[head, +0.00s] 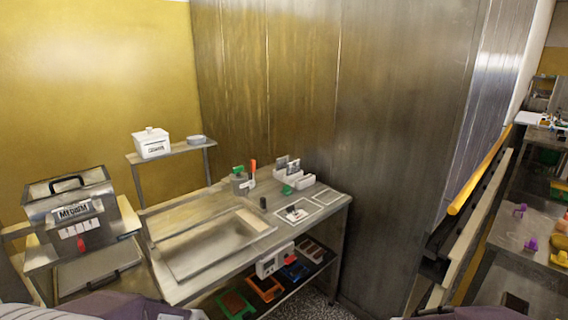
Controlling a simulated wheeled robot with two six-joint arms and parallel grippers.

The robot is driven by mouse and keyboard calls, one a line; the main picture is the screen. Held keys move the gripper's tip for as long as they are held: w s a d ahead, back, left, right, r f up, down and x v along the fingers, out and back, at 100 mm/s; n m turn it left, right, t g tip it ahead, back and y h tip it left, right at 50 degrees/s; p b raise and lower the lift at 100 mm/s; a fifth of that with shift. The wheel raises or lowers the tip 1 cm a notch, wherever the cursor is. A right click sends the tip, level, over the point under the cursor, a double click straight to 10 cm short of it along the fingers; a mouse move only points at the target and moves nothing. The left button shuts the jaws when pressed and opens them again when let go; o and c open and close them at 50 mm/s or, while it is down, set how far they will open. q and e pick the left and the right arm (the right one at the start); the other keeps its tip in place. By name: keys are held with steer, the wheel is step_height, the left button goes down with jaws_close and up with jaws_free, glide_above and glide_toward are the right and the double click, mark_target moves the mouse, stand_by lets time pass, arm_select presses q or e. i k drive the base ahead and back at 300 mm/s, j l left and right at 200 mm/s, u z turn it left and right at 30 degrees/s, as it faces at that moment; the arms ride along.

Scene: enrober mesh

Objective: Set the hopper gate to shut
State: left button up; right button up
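The steel hopper (68,196) stands at the left, a box with a black handle on its lid. Its front carries a label that seems to read "MEDIUM" (73,212). Below it is a pale strip with marks (80,228) and a red knob (81,244), likely the gate's lever. The knob hangs below the strip, right of its middle; I cannot tell the gate's exact setting. Neither of my grippers shows; only parts of my arms are at the bottom edge.
A steel table (335,205) with a shallow recess (205,250) stands right of the hopper. Small items sit at its back, and coloured trays (265,286) lie on its lower shelf. A side shelf (172,153) holds a white lidded box (151,146). A yellow rail (480,170) runs at right.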

mark_target(80, 240)
steer(key=u, duration=1.7)
